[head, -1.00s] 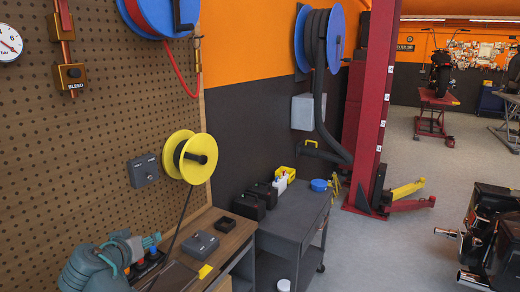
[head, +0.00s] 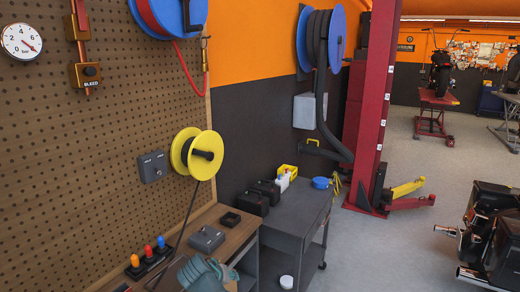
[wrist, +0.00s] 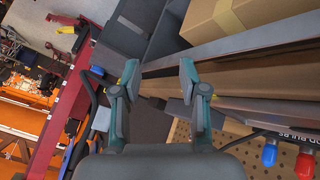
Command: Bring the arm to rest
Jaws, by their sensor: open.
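My gripper (wrist: 158,80) shows in the wrist view with its two teal-and-grey fingers spread apart. It is open, and nothing is held between the fingertips. Behind the fingers, apparently beyond them, are grey beams and a cardboard box (wrist: 240,22). In the head view, a teal part of my arm (head: 205,275) shows at the bottom edge, in front of the wooden bench.
The wooden bench (head: 222,215) holds a grey control box (head: 206,238) and a rack with orange, red and blue bulbs (head: 160,248). A yellow reel (head: 197,154) is mounted on the pegboard (head: 60,160). A grey cart (head: 300,207) stands beside the bench.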

